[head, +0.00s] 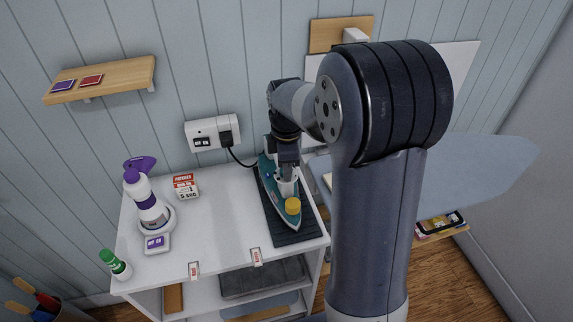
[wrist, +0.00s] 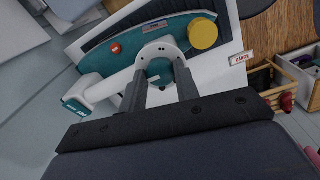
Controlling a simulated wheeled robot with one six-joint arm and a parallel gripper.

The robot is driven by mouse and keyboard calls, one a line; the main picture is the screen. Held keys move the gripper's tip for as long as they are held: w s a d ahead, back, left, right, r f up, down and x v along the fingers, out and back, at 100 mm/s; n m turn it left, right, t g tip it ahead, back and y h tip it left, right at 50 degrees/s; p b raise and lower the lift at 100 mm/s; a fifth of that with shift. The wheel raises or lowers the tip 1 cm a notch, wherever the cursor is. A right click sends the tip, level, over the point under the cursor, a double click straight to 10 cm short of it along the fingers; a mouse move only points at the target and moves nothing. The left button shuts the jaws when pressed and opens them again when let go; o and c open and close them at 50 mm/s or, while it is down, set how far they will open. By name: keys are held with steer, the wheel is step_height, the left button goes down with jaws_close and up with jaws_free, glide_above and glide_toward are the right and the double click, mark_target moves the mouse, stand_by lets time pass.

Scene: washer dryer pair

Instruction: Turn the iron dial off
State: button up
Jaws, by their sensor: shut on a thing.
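The teal and white iron (head: 291,219) lies on a dark mat (head: 298,237) at the right of the white shelf unit's top. It has a yellow round cap (head: 292,206) at its front end, also seen in the wrist view (wrist: 203,34). My gripper (head: 287,168) points down onto the iron's middle. In the wrist view its two fingers (wrist: 160,70) are shut on the white round dial (wrist: 157,49), one finger on each side. The fingers hide part of the dial, and I cannot read its setting. A red light or button (wrist: 116,48) shows on the iron beside it.
The iron's black cord runs to a wall socket (head: 203,134). A pale blue ironing board (head: 470,185) is at right. The shelf top's centre is clear.

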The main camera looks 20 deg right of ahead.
steer(key=shift+n, duration=0.3)
steer(key=o, duration=1)
steer(key=shift+r, duration=0.1)
steer(key=r, duration=0.5)
steer(key=r+b, duration=0.1)
steer(key=r, duration=0.4)
steer(key=shift+s+r, duration=0.2)
steer(key=shift+r, duration=0.1)
step_height(320, 180, down, 11)
steer(key=shift+w+p, duration=0.15)
steer(key=shift+p, duration=0.4)
